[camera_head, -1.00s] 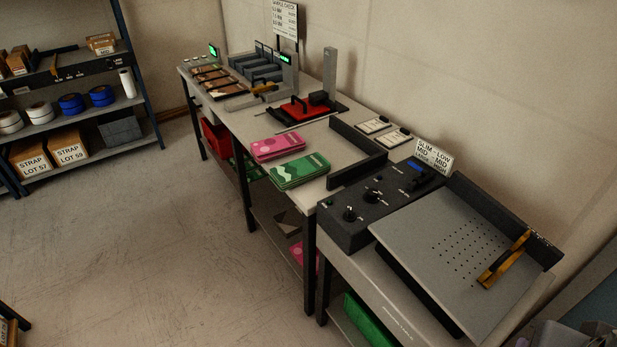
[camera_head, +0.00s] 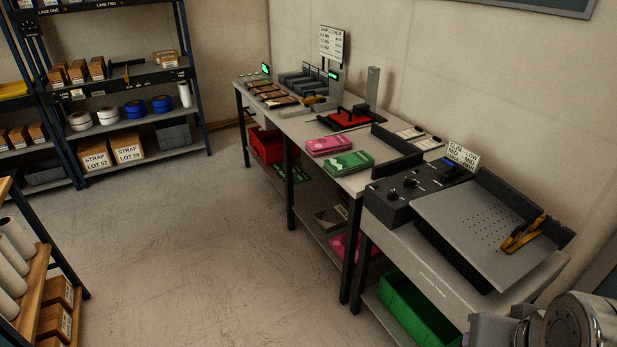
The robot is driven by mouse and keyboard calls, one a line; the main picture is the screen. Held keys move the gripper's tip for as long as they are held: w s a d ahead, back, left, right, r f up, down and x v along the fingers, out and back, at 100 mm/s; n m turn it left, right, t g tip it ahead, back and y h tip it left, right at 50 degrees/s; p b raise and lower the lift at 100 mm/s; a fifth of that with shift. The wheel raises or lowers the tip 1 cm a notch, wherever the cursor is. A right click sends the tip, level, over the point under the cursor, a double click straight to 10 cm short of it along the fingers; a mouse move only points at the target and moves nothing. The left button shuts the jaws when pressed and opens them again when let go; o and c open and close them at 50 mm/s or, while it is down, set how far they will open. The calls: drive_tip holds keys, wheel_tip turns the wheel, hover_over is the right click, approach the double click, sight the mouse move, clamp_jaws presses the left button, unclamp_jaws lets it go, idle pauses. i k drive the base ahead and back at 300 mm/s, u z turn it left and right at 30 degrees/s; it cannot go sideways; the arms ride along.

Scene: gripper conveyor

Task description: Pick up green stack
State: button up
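The green stack (camera_head: 348,163) is a flat pile of green printed pieces with a pale wavy pattern. It lies on the front part of the long table (camera_head: 301,128), near its floor-side edge. A pink stack (camera_head: 329,145) lies just behind it. A small gap or contact between the two stacks cannot be told. My gripper is not in view. Grey metal parts of my arm show at the lower right corner, far from the green stack.
A jogging machine with a grey perforated tray (camera_head: 476,232) stands right of the green stack, with a black upright plate (camera_head: 396,147) between. A green bin (camera_head: 409,309) sits below. Shelves (camera_head: 150,78) stand at the left. The middle floor is clear.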

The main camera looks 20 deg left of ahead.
sight(337, 167)
drive_tip(key=u, duration=0.25)
drive_tip(key=k, duration=0.6)
drive_tip(key=u, duration=0.45)
drive_tip(key=i, duration=2)
drive_tip(key=u, duration=1.15)
drive_tip(key=i, duration=1.05)
drive_tip(key=u, duration=0.55)
